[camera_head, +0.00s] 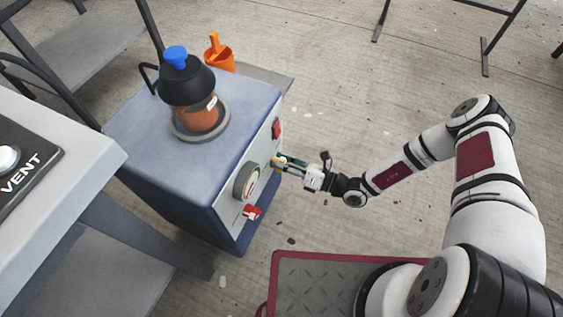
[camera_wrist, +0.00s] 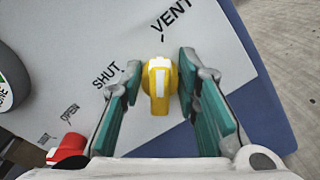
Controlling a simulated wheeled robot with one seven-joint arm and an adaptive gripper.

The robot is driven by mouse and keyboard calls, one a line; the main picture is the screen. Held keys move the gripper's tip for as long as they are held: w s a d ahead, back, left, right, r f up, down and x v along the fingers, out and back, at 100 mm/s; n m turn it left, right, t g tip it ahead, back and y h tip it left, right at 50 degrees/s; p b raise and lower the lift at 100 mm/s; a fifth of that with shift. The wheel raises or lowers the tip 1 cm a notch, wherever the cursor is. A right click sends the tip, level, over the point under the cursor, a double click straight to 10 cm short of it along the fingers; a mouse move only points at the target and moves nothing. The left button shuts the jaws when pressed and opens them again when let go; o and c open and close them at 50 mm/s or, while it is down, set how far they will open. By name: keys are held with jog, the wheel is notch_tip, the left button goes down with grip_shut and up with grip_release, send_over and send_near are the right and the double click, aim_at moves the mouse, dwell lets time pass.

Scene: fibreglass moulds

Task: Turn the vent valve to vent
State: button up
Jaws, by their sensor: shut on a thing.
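The vent valve is a yellow knob (camera_wrist: 159,105) with a white stripe, on the pale front panel (camera_wrist: 85,85) of a blue cabinet. In the wrist view its stripe stands upright and lines up with the small tick under the word VENT; the word SHUT is to its left. My gripper (camera_wrist: 159,68) is shut on the knob, with one green-padded finger on each side. In the head view my gripper (camera_head: 281,163) reaches the cabinet's front from the right, and the knob is mostly hidden by the fingers.
The blue cabinet (camera_head: 150,165) carries a dark-lidded pot (camera_head: 187,82) with a blue cap. A round gauge (camera_head: 246,182) and a lower red handle (camera_head: 252,212) are close to my gripper. An orange cup (camera_head: 219,62) stands behind. A bench with a VENT plate (camera_head: 25,165) is left.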

jog(key=shift+f+m, duration=0.1)
jog(key=shift+m, duration=0.3)
jog(key=o, duration=0.8)
jog(key=shift+d, duration=0.15)
jog(key=v, duration=1.1)
jog(key=shift+s+d, duration=0.15)
jog(key=shift+d, duration=0.25)
